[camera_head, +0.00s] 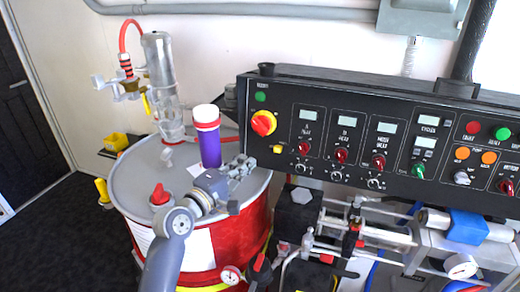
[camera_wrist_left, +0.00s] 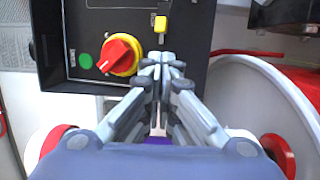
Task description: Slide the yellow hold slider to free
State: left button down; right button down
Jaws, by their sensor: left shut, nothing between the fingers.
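The yellow hold slider (camera_head: 278,149) is a small yellow knob at the lower left of the black control panel (camera_head: 345,175), below the red and yellow rotary switch (camera_head: 263,123). The left wrist view also shows the slider (camera_wrist_left: 160,24), just beyond my fingertips in the picture. My left gripper (camera_head: 244,165) is shut and empty, above the red drum and left of the slider, pointing toward the panel. In the wrist view its fingertips (camera_wrist_left: 161,62) are together and appear apart from the slider. The slider's markings are too small to read. My right gripper is not seen.
A purple bottle with a white cap (camera_head: 209,140) stands on the red drum (camera_head: 130,188) behind my left wrist. The rotary switch sits close to the slider and fingers.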

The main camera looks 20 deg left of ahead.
aim_at(269, 153)
pick_arm(q)
jog(key=p+x, duration=0.1)
jog(key=x, duration=0.6)
jog(key=shift+w+d, duration=0.1)
jog(key=shift+w, duration=0.3)
jog(key=shift+d, duration=0.1)
jog(key=shift+d+r+p, duration=0.15)
jog(key=shift+d+p, duration=0.65)
jog(key=shift+p, duration=0.05)
jog(key=shift+d, duration=0.45)
jog(key=shift+s, duration=0.1)
